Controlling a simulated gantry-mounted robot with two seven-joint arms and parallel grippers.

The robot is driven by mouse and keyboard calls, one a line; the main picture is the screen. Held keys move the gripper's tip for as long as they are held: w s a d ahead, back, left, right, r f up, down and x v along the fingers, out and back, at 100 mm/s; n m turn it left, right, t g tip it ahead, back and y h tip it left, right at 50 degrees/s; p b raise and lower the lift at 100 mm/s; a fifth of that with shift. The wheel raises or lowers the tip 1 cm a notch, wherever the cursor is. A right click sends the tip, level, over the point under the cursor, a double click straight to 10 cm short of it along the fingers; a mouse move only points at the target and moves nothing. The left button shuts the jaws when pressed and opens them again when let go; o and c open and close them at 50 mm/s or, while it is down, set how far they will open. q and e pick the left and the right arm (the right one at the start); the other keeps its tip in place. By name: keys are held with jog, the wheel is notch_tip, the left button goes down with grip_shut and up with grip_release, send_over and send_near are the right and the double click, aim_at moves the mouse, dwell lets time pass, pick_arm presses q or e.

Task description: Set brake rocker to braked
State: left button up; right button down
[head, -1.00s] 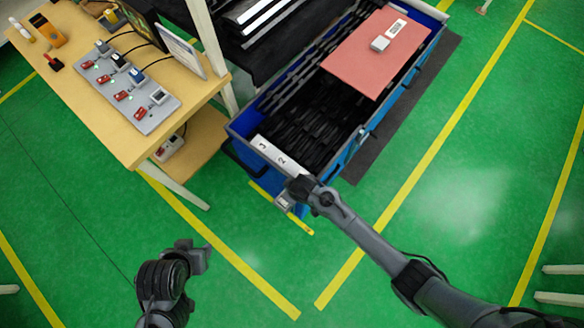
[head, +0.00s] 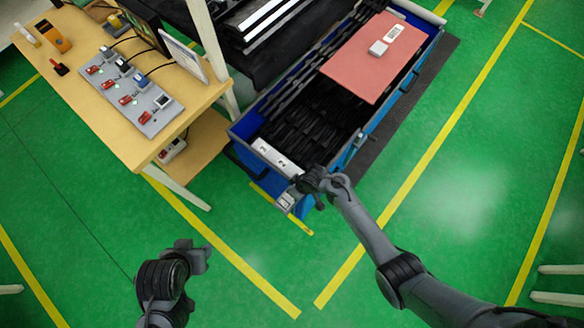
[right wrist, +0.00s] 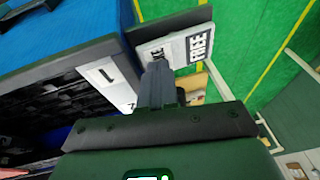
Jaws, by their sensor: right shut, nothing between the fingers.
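The brake rocker (head: 287,201) is a small grey and white panel at the near end of the blue cart (head: 355,148). In the right wrist view its panel (right wrist: 177,42) shows a white face reading "FREE" and a second label partly hidden by my fingers. Which way the rocker is tipped cannot be told. My right gripper (head: 312,186) is just beside the panel at the cart's end. In the right wrist view its fingers (right wrist: 157,80) are shut and empty, overlapping the panel; contact cannot be told. My left gripper (head: 204,256) is over the floor, away from the cart; its fingers are unclear.
The cart holds black clips and has a pink board (head: 375,58) across its far part. A white numbered strip (head: 275,157) lies along its near rim. A wooden bench (head: 120,125) with a grey switch panel stands at left. Green floor is open in front.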

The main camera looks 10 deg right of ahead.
jog(key=shift+w+d+f+p, duration=0.3)
jog(key=shift+d+f+p, duration=0.05)
jog(key=shift+d+f, duration=0.05)
jog(key=shift+f, duration=0.1)
dwell(0.6)
jog(key=shift+w+d+r+p, duration=0.15)
jog(key=shift+r+p, duration=0.7)
jog(key=r+p, duration=0.3)
jog(key=shift+w+d+r, duration=0.15)
jog(key=shift+w+d, duration=0.05)
jog(key=shift+d, duration=0.05)
jog(key=d+r+p, duration=0.2)
jog(key=d+r, duration=0.2)
jog(key=r, duration=0.4)
jog(key=shift+d, duration=0.25)
